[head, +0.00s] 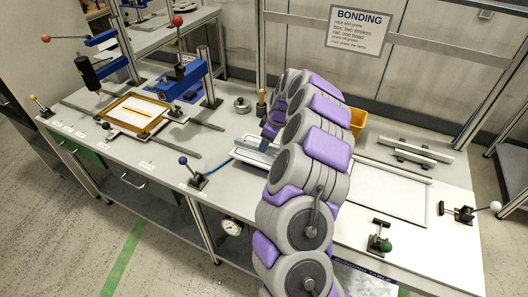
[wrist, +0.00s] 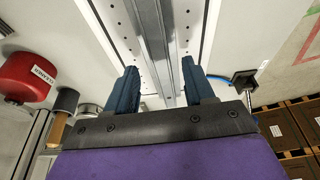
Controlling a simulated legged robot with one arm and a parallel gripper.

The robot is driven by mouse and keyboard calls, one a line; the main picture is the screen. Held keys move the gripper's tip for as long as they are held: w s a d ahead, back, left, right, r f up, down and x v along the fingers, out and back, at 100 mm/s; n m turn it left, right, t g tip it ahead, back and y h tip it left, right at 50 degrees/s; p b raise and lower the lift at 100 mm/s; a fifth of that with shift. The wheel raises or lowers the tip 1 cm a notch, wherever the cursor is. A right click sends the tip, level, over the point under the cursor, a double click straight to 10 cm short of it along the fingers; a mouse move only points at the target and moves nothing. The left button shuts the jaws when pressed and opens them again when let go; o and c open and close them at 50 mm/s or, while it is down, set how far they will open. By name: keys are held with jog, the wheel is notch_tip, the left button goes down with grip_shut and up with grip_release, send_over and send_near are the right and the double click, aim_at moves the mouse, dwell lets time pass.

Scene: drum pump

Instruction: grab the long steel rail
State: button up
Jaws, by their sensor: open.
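A long steel rail (wrist: 152,38) lies lengthwise along a white perforated tray (wrist: 122,18) in the wrist view. My gripper (wrist: 160,78) is open, with its two dark blue fingers apart on either side of the rail in the picture. The rail's near end is hidden behind the gripper body. I cannot tell whether the fingertips are level with the rail or above it. In the head view, my gripper (head: 266,142) is over the white tray (head: 240,160) and is partly hidden by my arm, which also covers much of the tray.
Two short metal bars (head: 416,152) lie at the right of the bench by a white framed plate (head: 390,190). A red cleaner can (wrist: 27,78) and a wooden-handled tool (wrist: 60,117) stand left of my gripper. A blue press (head: 185,82) stands at the left.

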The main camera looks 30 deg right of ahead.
jog(key=x, duration=0.2)
jog(key=shift+w+f, duration=0.1)
jog(key=shift+f, duration=0.15)
jog(key=shift+c, duration=0.2)
jog(key=c, duration=0.8)
jog(key=shift+o, duration=0.2)
jog(key=shift+r, duration=0.15)
